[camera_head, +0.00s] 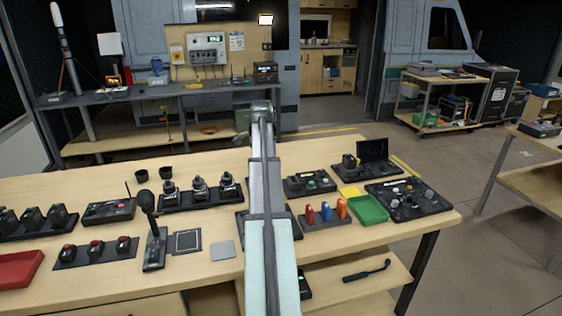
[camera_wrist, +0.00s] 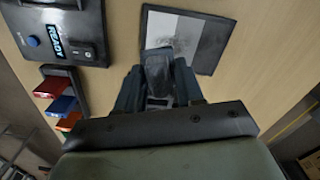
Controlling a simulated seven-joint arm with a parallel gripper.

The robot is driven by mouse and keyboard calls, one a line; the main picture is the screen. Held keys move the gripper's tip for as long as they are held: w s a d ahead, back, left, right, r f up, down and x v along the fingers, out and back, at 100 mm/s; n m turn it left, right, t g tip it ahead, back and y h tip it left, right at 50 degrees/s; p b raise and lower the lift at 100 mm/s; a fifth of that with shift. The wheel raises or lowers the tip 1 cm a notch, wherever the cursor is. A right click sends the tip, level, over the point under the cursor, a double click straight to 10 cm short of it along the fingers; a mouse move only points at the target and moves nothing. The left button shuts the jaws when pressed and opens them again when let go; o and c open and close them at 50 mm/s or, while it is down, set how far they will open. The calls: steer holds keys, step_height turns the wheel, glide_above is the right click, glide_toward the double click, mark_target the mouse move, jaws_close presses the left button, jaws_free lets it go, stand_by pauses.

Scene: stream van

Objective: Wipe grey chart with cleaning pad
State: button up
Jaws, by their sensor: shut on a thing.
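The grey chart (camera_wrist: 199,37) lies flat on the table, with a dark border, a pale area and darker grey smudges. My gripper (camera_wrist: 158,92) is shut on a grey block, the cleaning pad (camera_wrist: 158,66), in the wrist view. The pad overlaps the lower left part of the chart in that view; I cannot tell whether it presses on the surface. In the head view my arm runs up the middle and hides the gripper, the pad and the chart.
A box with a READY display (camera_wrist: 60,30) and a rack of red, blue and orange pieces (camera_head: 325,213) are close by. A green tray (camera_head: 369,209) stands right of the rack. A dark framed panel (camera_head: 187,242) and a grey square (camera_head: 223,250) lie left of my arm.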

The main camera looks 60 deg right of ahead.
steer(key=shift+s+a+f+m, duration=0.15)
steer(key=shift+s+a+m, duration=0.35)
steer(key=shift+m, duration=1.3)
steer(key=shift+f, duration=3.25)
steer(key=shift+w+d+f, duration=0.5)
steer(key=shift+d+f, duration=0.05)
steer(key=shift+f, duration=0.2)
steer(key=shift+c, duration=0.4)
steer(key=shift+w+d, duration=2.15)
steer(key=shift+s+a, duration=2.7)
steer(key=shift+r, duration=4.05)
